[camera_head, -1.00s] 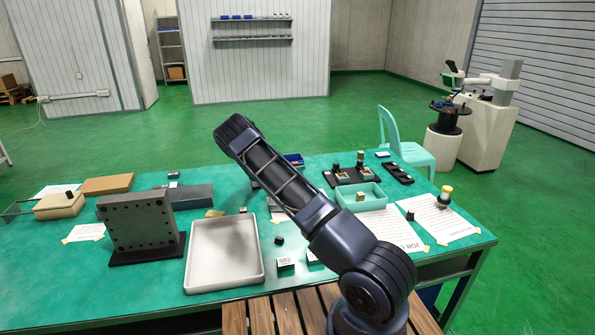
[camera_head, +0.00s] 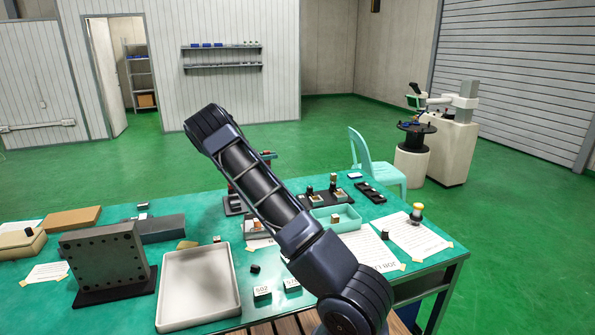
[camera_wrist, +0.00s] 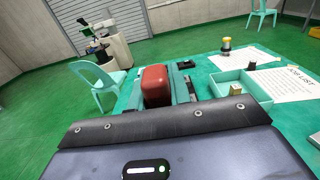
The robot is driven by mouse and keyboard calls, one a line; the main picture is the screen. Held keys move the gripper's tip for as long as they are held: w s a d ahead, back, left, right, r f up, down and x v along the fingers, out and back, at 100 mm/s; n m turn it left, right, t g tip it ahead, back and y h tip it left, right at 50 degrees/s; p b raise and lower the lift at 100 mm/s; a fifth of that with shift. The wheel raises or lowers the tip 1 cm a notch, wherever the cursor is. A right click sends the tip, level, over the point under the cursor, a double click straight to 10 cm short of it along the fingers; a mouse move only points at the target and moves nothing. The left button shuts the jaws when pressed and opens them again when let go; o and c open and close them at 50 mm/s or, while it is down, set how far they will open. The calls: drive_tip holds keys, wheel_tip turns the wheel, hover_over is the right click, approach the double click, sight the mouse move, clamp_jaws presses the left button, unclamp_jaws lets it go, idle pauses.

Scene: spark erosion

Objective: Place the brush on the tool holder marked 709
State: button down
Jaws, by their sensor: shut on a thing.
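In the wrist view a red, rounded block-like thing (camera_wrist: 156,83) sits between the grey-green fingers of my gripper (camera_wrist: 157,98), which is shut on it. It looks like the brush, but its bristles are out of sight. Two small dark blocks with white labels stand near the table's front edge: the left one (camera_head: 262,292) seems to read 502, and the right one (camera_head: 292,284) is partly covered by my arm. I cannot read 709 on anything.
A white tray (camera_head: 198,315) and a dark plate with holes (camera_head: 105,258) stand at the left. A teal open box (camera_head: 340,226), a job list sheet (camera_head: 372,250) and a yellow-topped thing (camera_head: 416,212) are at the right. A chair (camera_head: 378,160) stands behind the table.

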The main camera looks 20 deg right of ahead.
drive_tip(key=shift+r, duration=0.2)
drive_tip(key=s+d+r+m+g, duration=0.1)
drive_tip(key=s+d+r, duration=0.15)
drive_tip(key=d, duration=0.95)
drive_tip(key=s+d+r+g, duration=0.15)
drive_tip(key=s+d, duration=0.25)
drive_tip(key=d, duration=0.8)
drive_tip(key=s+d+r+m+g, duration=0.15)
drive_tip(key=s+d, duration=0.25)
drive_tip(key=d, duration=0.8)
drive_tip(key=s+d+r+m+g+y, duration=0.1)
drive_tip(key=s+d+r+m+g, duration=0.15)
drive_tip(key=s+d, duration=2.25)
wheel_tip(320, 180, down, 19)
drive_tip(key=shift+s+r, duration=0.1)
drive_tip(key=shift+r, duration=0.05)
drive_tip(key=shift+n, duration=0.3)
